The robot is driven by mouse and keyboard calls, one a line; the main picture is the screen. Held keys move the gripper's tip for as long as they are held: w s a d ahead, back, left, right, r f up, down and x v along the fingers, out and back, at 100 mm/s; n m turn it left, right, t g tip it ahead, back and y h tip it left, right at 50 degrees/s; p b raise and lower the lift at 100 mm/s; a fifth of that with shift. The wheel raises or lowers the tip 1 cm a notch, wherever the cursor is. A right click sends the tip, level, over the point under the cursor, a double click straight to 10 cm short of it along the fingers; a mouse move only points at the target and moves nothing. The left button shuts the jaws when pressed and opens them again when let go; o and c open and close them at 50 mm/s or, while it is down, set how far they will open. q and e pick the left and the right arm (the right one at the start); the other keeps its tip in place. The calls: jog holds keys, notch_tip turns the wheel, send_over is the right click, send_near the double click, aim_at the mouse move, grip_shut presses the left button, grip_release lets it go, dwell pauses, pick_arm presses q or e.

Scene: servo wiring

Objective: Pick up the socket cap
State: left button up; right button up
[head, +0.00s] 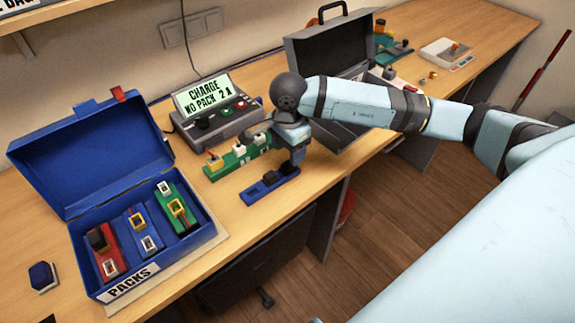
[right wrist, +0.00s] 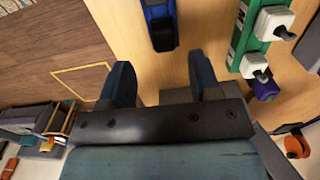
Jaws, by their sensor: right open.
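A blue strip (head: 262,189) lies on the table in front of the green block, with a small black piece (head: 270,178) on it; this may be the socket cap, but I cannot tell for sure. The strip's dark end also shows in the right wrist view (right wrist: 163,33), just beyond my fingers. My right gripper (head: 297,160) is low over the table beside the strip's right end. In the right wrist view its two fingers (right wrist: 161,74) are apart with nothing between them. My left gripper is not in view.
A green block (head: 225,163) with white sockets stands behind the strip. The charger (head: 215,108) is at the back. The open blue packs box (head: 105,290) is at left, with a small dark blue piece (head: 42,277) beside it. An open grey case (head: 335,45) stands behind my right arm.

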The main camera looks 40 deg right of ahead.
aim_at(285, 165)
jog(key=shift+w+a+f+p, duration=0.15)
jog(key=shift+f+p, duration=0.1)
jog(key=shift+f, duration=1.15)
jog(key=shift+w+a+f+p, duration=0.1)
jog(key=shift+a+f+p, duration=0.1)
jog(key=shift+f, duration=1.15)
jog(key=c, duration=1)
jog(key=shift+r, duration=0.1)
notch_tip(285, 165, up, 20)
jog(key=b, duration=0.1)
